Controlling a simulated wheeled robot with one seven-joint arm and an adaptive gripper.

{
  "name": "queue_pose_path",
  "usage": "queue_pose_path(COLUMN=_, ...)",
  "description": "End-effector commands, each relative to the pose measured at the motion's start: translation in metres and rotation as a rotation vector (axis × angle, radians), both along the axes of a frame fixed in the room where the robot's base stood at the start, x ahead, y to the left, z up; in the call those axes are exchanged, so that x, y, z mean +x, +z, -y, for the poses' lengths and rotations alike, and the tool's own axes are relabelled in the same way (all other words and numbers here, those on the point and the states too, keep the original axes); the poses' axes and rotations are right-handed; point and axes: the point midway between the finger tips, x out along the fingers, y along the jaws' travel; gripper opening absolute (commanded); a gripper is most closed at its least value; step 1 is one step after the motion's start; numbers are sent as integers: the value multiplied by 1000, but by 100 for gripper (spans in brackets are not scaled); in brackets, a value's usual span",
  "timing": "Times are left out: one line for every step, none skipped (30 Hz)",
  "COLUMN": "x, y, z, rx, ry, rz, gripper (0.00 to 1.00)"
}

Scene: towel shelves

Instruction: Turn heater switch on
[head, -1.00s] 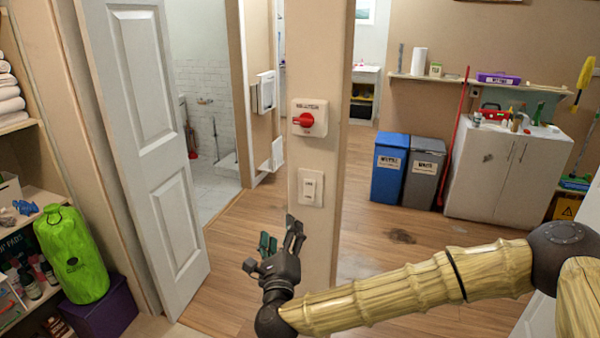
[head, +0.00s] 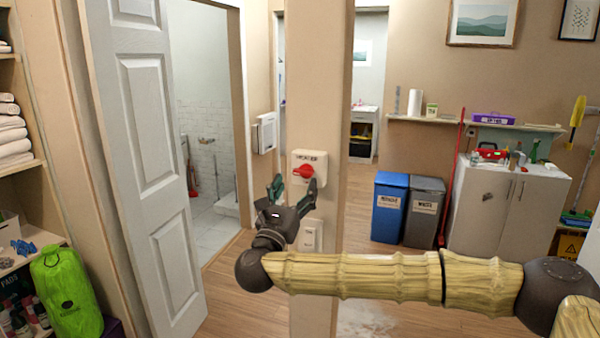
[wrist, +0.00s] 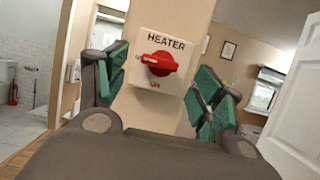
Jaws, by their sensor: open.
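The heater switch (head: 308,167) is a white plate with a red rotary knob (head: 303,171), mounted on a narrow wall post. In the wrist view the plate (wrist: 176,76) reads "HEATER", and its red knob (wrist: 158,64) has its pointer lying about sideways, toward the left. My gripper (head: 294,190) is open and empty, just below and in front of the switch in the head view. In the wrist view its green-padded fingers (wrist: 160,88) stand to either side of the plate, with the knob between them. I see no contact with the knob.
A second white wall switch (head: 311,236) sits below the heater switch, partly behind my gripper. A white door (head: 150,180) stands open at left. Towel shelves (head: 25,168) are at far left. Blue and grey bins (head: 389,208) stand at right behind the post.

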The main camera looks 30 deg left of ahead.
Motion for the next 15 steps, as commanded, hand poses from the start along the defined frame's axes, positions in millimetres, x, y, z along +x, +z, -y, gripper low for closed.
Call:
queue_pose_path(x=7, y=7, z=-1, rx=-1, ry=-1, rz=0, gripper=68)
queue_pose_path(x=11, y=8, z=-2, rx=0, ry=-2, rz=0, gripper=68)
queue_pose_path(x=16, y=10, z=-3, rx=1, ry=-2, rz=0, gripper=68)
queue_pose_path(x=19, y=11, z=-4, rx=0, ry=-1, rz=0, gripper=68)
queue_pose_path(x=21, y=11, z=-5, rx=0, ry=0, rz=0, gripper=68)
queue_pose_path(x=25, y=12, z=-6, rx=-1, ry=-1, rz=0, gripper=68)
queue_pose_path(x=27, y=13, z=-6, rx=-1, ry=-1, rz=0, gripper=68)
queue_pose_path(x=29, y=14, z=-7, rx=-1, ry=-1, rz=0, gripper=68)
queue_pose_path(x=31, y=14, z=-7, rx=-1, ry=0, rz=0, gripper=68)
queue_pose_path(x=32, y=14, z=-8, rx=-2, ry=1, rz=-1, gripper=68)
queue_pose_path(x=33, y=14, z=-8, rx=-2, ry=1, rz=-1, gripper=68)
queue_pose_path(x=34, y=14, z=-8, rx=-2, ry=1, rz=-1, gripper=68)
queue_pose_path(x=34, y=14, z=-9, rx=-2, ry=1, rz=-1, gripper=68)
queue_pose_path(x=35, y=14, z=-9, rx=-2, ry=1, rz=-1, gripper=68)
queue_pose_path(x=35, y=14, z=-9, rx=-2, ry=1, rz=-1, gripper=68)
